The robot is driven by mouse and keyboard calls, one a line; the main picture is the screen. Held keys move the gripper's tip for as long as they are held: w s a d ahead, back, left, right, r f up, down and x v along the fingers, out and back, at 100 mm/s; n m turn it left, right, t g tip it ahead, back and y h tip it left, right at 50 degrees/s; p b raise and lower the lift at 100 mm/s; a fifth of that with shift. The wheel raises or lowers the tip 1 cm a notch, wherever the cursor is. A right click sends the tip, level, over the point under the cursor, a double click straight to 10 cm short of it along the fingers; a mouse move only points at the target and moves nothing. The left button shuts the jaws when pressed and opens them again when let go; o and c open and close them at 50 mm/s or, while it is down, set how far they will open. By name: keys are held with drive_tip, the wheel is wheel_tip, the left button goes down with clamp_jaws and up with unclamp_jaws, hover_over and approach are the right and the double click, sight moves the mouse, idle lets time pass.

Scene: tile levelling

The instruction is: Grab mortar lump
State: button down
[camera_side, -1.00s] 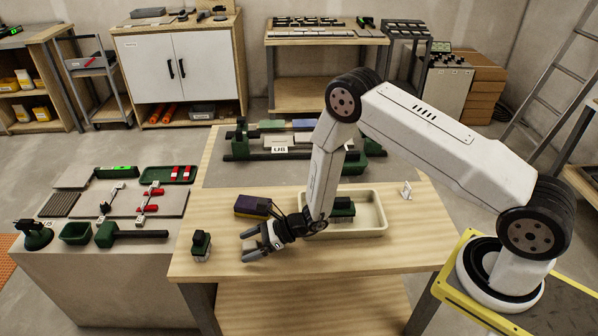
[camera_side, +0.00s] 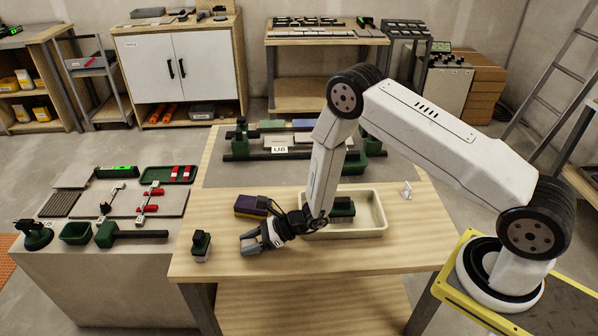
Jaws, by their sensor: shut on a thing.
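My gripper (camera_side: 250,244) is low over the front left part of the wooden table (camera_side: 400,240). Its grey fingers point left and are shut on a small grey lump, which I take to be the mortar lump. The fingers hide most of it, so its shape is unclear. I cannot tell whether the lump touches the table top.
A purple and yellow block (camera_side: 252,206) lies just behind my gripper. The table's front edge is close.

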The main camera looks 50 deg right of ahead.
drive_tip(key=shift+r, duration=0.85)
drive_tip(key=s+d+r, duration=0.3)
drive_tip(key=s+r, duration=0.7)
drive_tip(key=s, duration=0.3)
drive_tip(key=shift+s+r, duration=0.25)
drive_tip(key=shift+s, duration=0.1)
drive_tip(key=shift+d, duration=0.1)
